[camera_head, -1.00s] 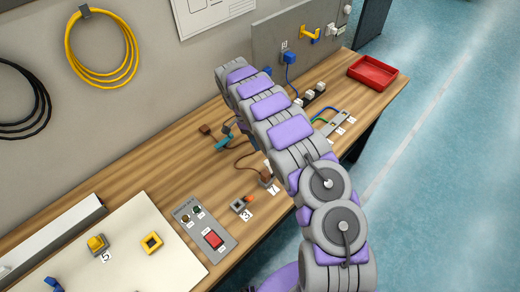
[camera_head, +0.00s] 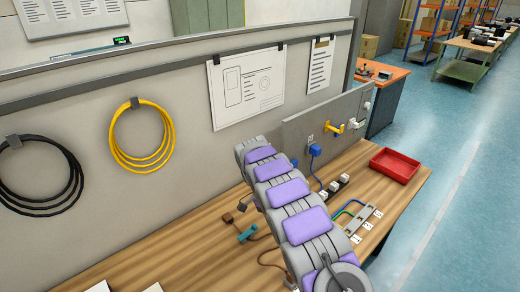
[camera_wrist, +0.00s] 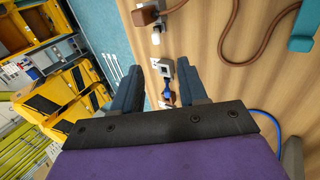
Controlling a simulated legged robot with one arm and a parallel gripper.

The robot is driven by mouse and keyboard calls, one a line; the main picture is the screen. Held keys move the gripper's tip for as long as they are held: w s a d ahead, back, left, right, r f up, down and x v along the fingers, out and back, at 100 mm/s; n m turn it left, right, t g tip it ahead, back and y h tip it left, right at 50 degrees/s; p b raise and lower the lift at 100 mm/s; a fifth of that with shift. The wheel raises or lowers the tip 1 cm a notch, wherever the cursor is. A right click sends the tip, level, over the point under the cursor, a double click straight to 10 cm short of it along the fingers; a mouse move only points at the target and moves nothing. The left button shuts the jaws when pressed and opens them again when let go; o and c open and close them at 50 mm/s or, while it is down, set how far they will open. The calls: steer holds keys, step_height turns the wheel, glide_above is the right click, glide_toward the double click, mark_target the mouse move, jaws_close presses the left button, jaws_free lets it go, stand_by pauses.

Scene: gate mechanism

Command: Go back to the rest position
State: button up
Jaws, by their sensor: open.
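My gripper (camera_wrist: 158,82) shows in the wrist view with its two dark fingers apart and nothing between them. In the head view my arm reaches out over the wooden workbench (camera_head: 190,240). My fingers are hidden there behind the arm links.
A red tray (camera_head: 396,164) sits at the bench's right end. A grey panel (camera_head: 300,135) carries a blue plug (camera_head: 315,151) and a yellow hook (camera_head: 334,129). Several cables and sockets lie near my arm. A yellow cable coil (camera_head: 118,155) hangs on the wall. Blue floor (camera_head: 450,200) is open at right.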

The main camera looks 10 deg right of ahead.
steer(key=s+d+r+n+t, duration=0.1)
steer(key=s+d+r+n, duration=0.3)
steer(key=s+r, duration=1.1)
steer(key=s+a+n+t+y+b, duration=0.1)
steer(key=s+n, duration=0.5)
steer(key=s, duration=2)
steer(key=t+y, duration=0.1)
steer(key=y, duration=0.1)
steer(key=shift+a+r+n+t+y+b, duration=0.15)
steer(key=shift+n+t+y+b, duration=0.15)
steer(key=shift+n+y+b, duration=0.1)
steer(key=shift+a, duration=0.5)
steer(key=shift+d, duration=0.35)
